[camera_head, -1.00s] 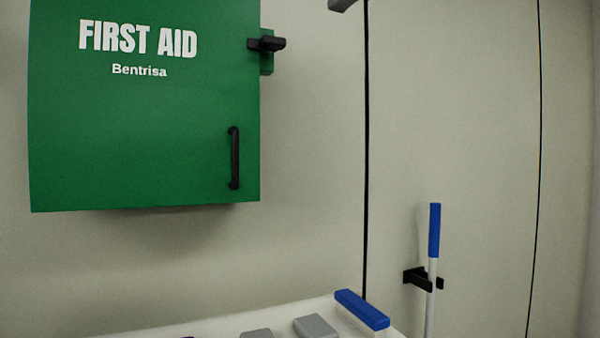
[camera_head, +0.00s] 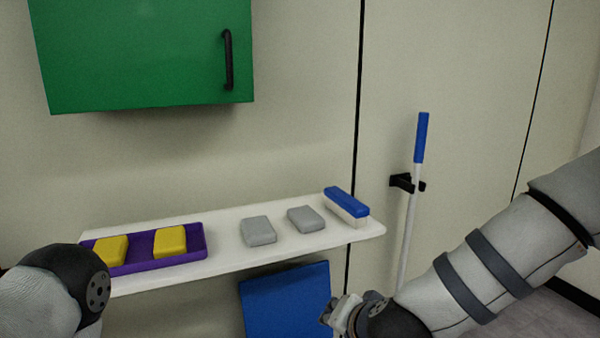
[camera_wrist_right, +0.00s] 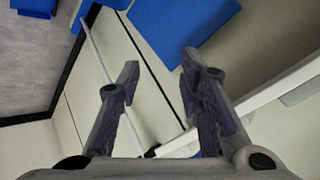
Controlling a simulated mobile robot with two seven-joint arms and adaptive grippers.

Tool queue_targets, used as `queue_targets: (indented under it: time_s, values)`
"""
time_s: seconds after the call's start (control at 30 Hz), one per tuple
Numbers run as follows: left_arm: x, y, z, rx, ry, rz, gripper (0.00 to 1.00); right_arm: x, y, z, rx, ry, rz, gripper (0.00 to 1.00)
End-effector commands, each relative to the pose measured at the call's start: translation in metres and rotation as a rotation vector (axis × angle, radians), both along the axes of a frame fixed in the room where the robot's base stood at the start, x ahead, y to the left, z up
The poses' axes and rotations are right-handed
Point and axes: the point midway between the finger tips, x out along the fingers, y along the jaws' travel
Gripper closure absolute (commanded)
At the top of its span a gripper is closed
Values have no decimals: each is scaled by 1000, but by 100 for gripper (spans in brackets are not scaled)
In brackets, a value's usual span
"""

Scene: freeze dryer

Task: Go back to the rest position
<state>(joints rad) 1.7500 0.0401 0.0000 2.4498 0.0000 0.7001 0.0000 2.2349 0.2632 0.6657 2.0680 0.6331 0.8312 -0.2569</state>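My right arm comes in from the right in the head view, and its gripper (camera_head: 340,316) is low, beside the blue panel below the shelf. In the right wrist view the right gripper's two fingers (camera_wrist_right: 160,78) are spread apart with nothing between them. Only a rounded part of my left arm (camera_head: 60,290) shows at the lower left of the head view; the left gripper is out of sight.
A white shelf (camera_head: 225,238) holds a purple tray (camera_head: 140,263) with yellow blocks, two grey blocks (camera_head: 258,231) and a blue-topped brush (camera_head: 347,200). A green cabinet (camera_head: 140,55) hangs above. A blue panel (camera_head: 285,300) is below; a blue-handled pole (camera_head: 421,138) stands right.

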Motion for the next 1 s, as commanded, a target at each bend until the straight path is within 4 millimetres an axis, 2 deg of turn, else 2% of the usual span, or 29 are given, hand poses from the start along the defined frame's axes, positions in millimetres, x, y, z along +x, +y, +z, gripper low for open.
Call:
queue_targets:
  time_s: [0.03,0.1,0.17,0.23,0.27,0.3,0.4,0.5,0.63,1.0]
  values:
    - [0,0,0,0,-1,0,29,-29,-10,-42,-52,73,50,67]
    - [0,0,0,0,-1,0,29,-73,-27,-93,-116,177,123,67]
    - [0,0,0,0,-1,0,29,-117,-43,-131,-165,275,188,67]
    - [0,0,0,0,-1,0,29,-173,-65,-167,-213,396,265,67]
    - [0,0,0,0,-1,0,29,-198,-75,-179,-229,449,296,67]
    - [0,0,0,0,-1,0,29,-231,-88,-191,-250,520,338,67]
    - [0,0,0,0,-1,0,29,-302,-117,-207,-287,676,422,67]
    - [0,0,0,0,-1,0,29,-349,-138,-210,-306,786,478,67]
    - [0,0,0,0,-1,0,29,-375,-150,-208,-314,847,507,67]
    - [0,0,0,0,-1,0,29,-377,-150,-208,-314,851,509,67]
